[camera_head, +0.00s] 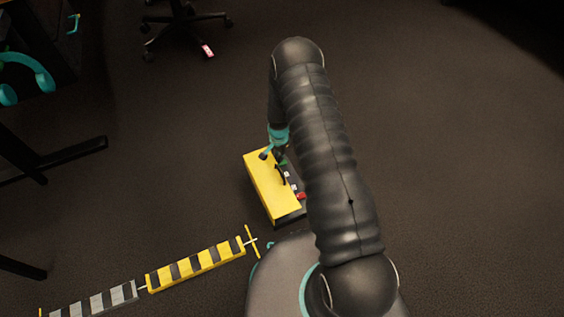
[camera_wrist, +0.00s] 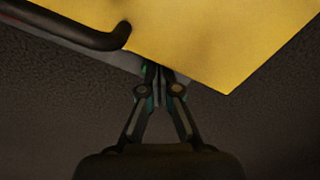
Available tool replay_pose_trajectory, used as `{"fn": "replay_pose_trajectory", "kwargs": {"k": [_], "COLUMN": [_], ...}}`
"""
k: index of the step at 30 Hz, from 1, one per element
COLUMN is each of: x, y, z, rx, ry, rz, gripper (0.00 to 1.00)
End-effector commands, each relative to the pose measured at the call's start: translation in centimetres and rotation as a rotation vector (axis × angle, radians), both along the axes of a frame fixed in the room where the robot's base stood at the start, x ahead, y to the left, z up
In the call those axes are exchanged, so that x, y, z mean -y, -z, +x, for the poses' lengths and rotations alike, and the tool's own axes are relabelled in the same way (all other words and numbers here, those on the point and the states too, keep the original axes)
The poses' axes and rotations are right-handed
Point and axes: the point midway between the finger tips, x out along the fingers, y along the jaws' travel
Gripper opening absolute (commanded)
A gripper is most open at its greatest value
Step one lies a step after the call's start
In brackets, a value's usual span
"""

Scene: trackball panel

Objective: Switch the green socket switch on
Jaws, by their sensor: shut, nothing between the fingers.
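A yellow box-shaped panel (camera_head: 265,185) sits on the floor, with a dark side bearing small controls. A small green part (camera_head: 284,162), probably the green switch, shows on that side near its far end. My gripper (camera_head: 279,156) is at this far end, close to the green part. In the wrist view my gripper (camera_wrist: 157,72) is shut and empty, its tips at the edge of the yellow panel (camera_wrist: 215,45). A sliver of green (camera_wrist: 145,66) shows beside the tips. The switch's position and any contact are hidden.
A red part (camera_head: 301,196) and small white parts sit on the same dark side. A black handle (camera_wrist: 85,36) curves over the panel. A yellow-black striped bar (camera_head: 195,264) lies at lower left. An office chair (camera_head: 180,22) stands at the back. The floor at right is clear.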

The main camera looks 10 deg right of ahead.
Motion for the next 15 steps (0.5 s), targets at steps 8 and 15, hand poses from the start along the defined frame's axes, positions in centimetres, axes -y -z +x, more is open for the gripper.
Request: {"fn": "replay_pose_trajectory", "kwargs": {"k": [8,15], "x": [0.0,0.0], "y": [0.44,0.75], "z": [0.0,0.0], "rx": [0.0,0.0], "ry": [0.0,0.0], "rz": [0.0,0.0], "gripper": [0.0,0.0]}}
